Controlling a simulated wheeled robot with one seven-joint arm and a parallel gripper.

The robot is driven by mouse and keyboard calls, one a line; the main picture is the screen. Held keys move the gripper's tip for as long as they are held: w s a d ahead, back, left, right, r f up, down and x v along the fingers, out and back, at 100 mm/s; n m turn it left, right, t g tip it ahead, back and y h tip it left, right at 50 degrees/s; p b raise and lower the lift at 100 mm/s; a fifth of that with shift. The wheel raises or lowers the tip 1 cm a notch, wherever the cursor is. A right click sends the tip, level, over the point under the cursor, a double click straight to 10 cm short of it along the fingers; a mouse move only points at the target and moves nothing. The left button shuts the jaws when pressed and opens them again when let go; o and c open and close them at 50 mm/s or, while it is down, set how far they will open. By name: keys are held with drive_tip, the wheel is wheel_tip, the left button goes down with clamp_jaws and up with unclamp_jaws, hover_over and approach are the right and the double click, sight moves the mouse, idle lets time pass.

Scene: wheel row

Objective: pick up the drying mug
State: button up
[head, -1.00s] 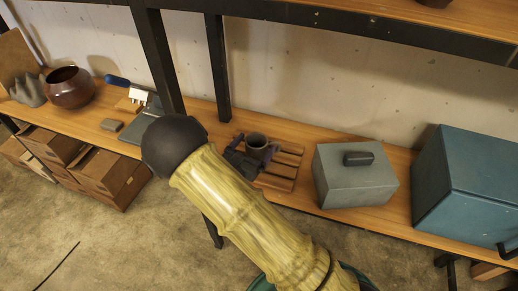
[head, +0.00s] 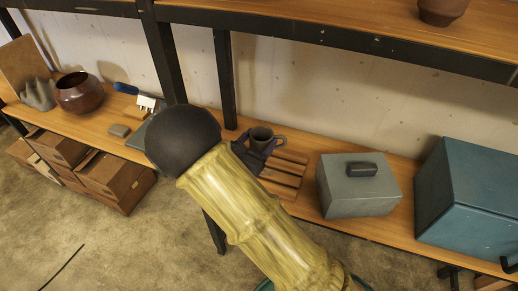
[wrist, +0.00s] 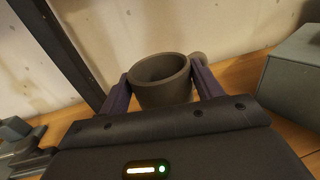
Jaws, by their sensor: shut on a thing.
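The drying mug (head: 261,137) is a small dark grey cup with a handle on its right side. In the head view it is upright at the back left end of a slatted wooden rack (head: 284,176), partly hidden by my arm. In the wrist view the mug (wrist: 161,82) sits between my two purple-grey fingers, its open rim facing up. My gripper (wrist: 163,88) is shut on the mug, one finger on each side. Whether the mug touches the rack or hangs just above it is hidden.
A grey lidded box (head: 358,187) stands right of the rack, with a larger teal box (head: 470,205) beyond it. A black shelf post (head: 224,80) rises behind on the left. An upper shelf (head: 380,45) runs overhead. A brown pot (head: 79,93) stands far left.

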wheel_tip(320, 180, up, 4)
drive_tip(key=shift+f, duration=0.25)
idle(0.5)
